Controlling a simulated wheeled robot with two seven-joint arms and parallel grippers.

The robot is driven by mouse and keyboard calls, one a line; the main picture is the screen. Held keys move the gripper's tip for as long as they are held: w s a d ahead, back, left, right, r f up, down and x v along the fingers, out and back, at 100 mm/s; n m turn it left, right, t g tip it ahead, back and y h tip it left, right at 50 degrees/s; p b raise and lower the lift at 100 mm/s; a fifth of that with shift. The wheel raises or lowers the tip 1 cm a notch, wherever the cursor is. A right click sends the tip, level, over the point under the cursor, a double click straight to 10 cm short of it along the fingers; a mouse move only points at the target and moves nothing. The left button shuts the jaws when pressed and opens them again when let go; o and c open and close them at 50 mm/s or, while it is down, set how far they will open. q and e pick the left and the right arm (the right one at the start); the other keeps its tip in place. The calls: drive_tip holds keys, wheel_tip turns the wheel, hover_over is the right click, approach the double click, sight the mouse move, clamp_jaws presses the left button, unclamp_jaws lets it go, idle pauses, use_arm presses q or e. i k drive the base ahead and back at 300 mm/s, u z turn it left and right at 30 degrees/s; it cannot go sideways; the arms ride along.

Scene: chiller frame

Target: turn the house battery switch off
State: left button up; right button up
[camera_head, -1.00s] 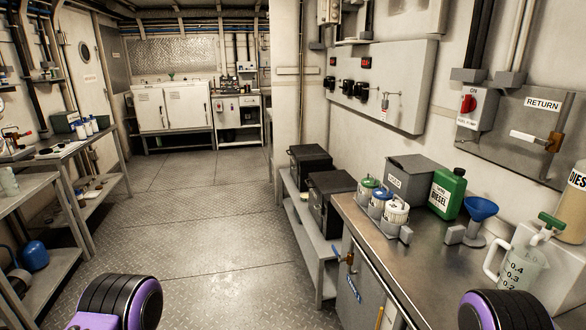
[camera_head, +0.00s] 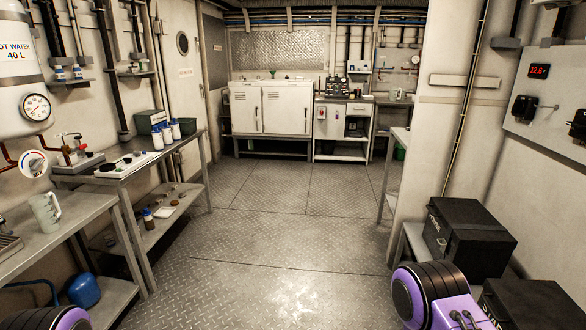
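A pale grey wall panel (camera_head: 545,85) is cut off at the right edge. It carries a small red-lit display (camera_head: 539,71) and two black rotary switches, one nearer the middle (camera_head: 523,108) and one at the picture's edge (camera_head: 578,124). I cannot read any labels that tell which switch is the house battery one, nor their positions. The rest of the panel is out of view. Only purple and black parts of my arms show at the bottom left and bottom right. Neither gripper is in view.
Two black boxes, one whole (camera_head: 466,238) and one cut off (camera_head: 530,303), stand on a low shelf under the panel. Work tables with bottles (camera_head: 167,132) line the left. White cabinets (camera_head: 270,108) stand at the back. The metal floor (camera_head: 265,225) between is clear.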

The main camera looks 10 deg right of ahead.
sight(518, 105)
drive_tip(key=z, duration=0.25)
drive_tip(key=i, duration=2.4)
drive_tip(key=z, duration=0.65)
